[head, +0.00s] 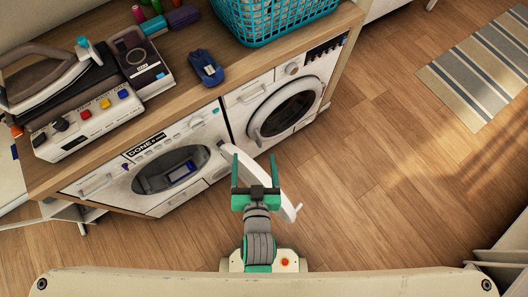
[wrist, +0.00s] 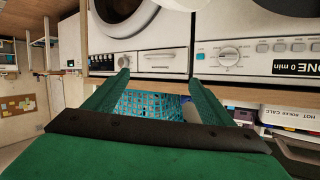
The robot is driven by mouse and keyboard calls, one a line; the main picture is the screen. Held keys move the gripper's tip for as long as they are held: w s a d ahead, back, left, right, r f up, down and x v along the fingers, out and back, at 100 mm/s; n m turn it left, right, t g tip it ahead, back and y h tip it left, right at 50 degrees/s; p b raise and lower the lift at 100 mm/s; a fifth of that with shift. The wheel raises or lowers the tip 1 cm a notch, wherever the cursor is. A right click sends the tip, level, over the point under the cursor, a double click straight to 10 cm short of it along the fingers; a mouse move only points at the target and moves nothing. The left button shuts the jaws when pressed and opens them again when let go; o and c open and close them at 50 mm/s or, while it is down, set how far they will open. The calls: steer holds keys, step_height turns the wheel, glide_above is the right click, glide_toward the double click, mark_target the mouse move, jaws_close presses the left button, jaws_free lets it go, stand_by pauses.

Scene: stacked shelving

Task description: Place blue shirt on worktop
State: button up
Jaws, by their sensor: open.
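I cannot clearly make out a blue shirt. A small blue patch (head: 181,172) shows in the round opening of the left washing machine (head: 205,133); I cannot tell if it is cloth. The wooden worktop (head: 185,92) runs above both machines. My gripper (head: 254,172) is open and empty in front of the machines, its fingers pointing toward them. In the wrist view, which looks upside down, the open fingers (wrist: 160,78) frame the worktop edge and the teal basket (wrist: 150,104).
A white curved part (head: 283,190), apparently the left machine's open door, is right by my gripper. Wooden floor (head: 390,180) is clear at right.

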steer(key=s+d+r, duration=0.1)
steer(key=s, duration=0.6)
steer(key=s+d+r+t+h, duration=0.1)
steer(key=s+d, duration=0.1)
steer(key=s, duration=0.6)
steer(key=shift+r+n, duration=0.3)
steer(key=shift+n, duration=0.1)
